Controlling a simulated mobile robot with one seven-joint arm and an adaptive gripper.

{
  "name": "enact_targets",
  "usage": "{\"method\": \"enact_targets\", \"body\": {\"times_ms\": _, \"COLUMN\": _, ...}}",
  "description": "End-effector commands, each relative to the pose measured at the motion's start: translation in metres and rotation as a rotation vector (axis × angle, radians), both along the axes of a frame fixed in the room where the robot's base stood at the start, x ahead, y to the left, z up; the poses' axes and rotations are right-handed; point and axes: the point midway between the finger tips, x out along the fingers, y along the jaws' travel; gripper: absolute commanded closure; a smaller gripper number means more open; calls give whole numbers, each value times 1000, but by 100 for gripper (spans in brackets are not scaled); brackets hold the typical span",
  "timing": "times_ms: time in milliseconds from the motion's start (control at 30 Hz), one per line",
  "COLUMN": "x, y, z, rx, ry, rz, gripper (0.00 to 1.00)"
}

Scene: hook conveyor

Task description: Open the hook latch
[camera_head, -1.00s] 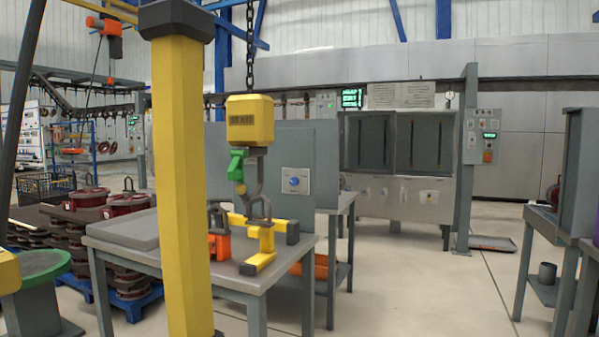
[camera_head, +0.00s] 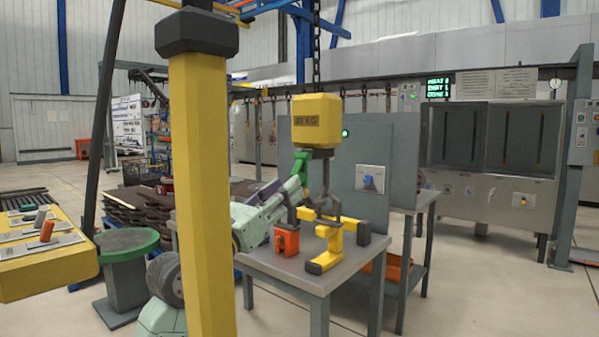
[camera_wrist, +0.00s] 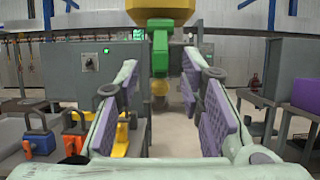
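A yellow hoist block (camera_head: 318,122) hangs from a chain above the grey table, with a dark hook (camera_head: 327,182) below it. The green latch (camera_head: 301,166) is on the hook's left side in the head view. In the wrist view the green latch (camera_wrist: 160,52) hangs under the yellow block (camera_wrist: 160,12), near the middle. My gripper (camera_wrist: 158,82) is open, its purple-padded fingers spread to the left and right of the latch's line. In the head view my gripper (camera_head: 292,192) is close to the latch; contact cannot be told.
An orange shackle block (camera_head: 287,240) and a yellow fixture (camera_head: 328,246) stand on the grey table (camera_head: 290,275) below the hook. A yellow post (camera_head: 200,200) blocks part of the head view.

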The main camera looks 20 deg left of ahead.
Motion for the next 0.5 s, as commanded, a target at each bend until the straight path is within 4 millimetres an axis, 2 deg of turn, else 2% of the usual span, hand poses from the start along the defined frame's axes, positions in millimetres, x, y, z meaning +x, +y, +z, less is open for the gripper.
{"method": "enact_targets", "body": {"times_ms": 33, "x": 9, "y": -4, "z": 7, "rx": -1, "ry": 0, "rz": -4, "gripper": 65}}
{"method": "enact_targets", "body": {"times_ms": 200, "x": 31, "y": -12, "z": 16, "rx": -1, "ry": -1, "rz": -3, "gripper": 65}}
{"method": "enact_targets", "body": {"times_ms": 500, "x": 43, "y": -15, "z": 19, "rx": -2, "ry": -3, "rz": 0, "gripper": 65}}
